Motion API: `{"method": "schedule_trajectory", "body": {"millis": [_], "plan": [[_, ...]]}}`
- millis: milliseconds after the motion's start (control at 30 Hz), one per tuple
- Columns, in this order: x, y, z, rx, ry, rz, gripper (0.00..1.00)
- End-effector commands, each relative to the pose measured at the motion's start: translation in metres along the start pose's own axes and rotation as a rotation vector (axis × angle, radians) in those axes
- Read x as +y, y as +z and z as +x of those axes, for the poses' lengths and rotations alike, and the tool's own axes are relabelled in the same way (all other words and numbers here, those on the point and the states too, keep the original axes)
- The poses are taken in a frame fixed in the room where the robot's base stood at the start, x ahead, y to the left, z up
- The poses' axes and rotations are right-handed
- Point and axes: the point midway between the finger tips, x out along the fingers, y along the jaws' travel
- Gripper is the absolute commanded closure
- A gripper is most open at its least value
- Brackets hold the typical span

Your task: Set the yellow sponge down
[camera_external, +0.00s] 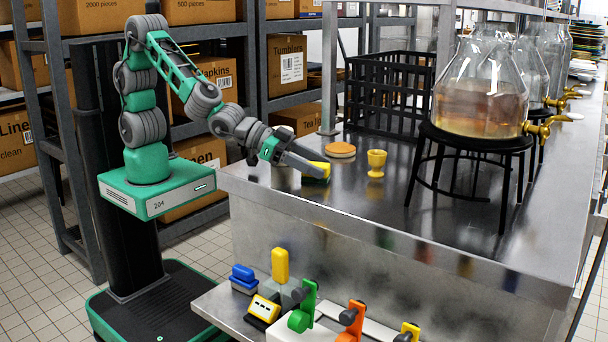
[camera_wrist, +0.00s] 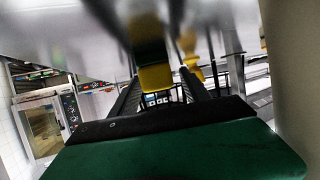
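The yellow sponge (camera_external: 320,167) has a dark underside and sits at the steel counter's (camera_external: 350,208) surface, near its left front corner. I cannot tell whether its full base touches the counter. My gripper (camera_external: 312,170) reaches down to it at a slant from the left, and a finger covers part of it. In the wrist view the sponge (camera_wrist: 154,77) shows between the two dark fingers of my gripper (camera_wrist: 160,85). Whether both fingers press on it is not clear.
A yellow egg cup (camera_external: 376,162) and a round orange-topped disc (camera_external: 340,149) stand close to the sponge. A black crate (camera_external: 385,95) and glass dispensers (camera_external: 480,95) on black stands are farther back and right. The counter's front middle is clear. A lower shelf (camera_external: 225,305) holds coloured items.

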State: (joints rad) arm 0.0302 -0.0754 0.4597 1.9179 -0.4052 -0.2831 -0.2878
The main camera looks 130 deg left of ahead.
Motion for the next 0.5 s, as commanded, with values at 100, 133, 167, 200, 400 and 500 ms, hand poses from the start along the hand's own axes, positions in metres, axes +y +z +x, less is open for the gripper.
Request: {"method": "schedule_trajectory", "body": {"millis": [100,133,167,200,400,500], "plan": [[0.0,0.0,0.0,0.0,0.0,0.0,0.45],[0.0,0.0,0.0,0.0,0.0,0.0,0.45],[0.0,0.0,0.0,0.0,0.0,0.0,0.45],[0.0,-0.001,0.0,0.0,0.0,0.0,0.45],[0.001,-0.004,-0.022,0.001,0.003,0.0,0.45],[0.002,-0.004,-0.048,0.004,0.005,0.0,0.45]]}}
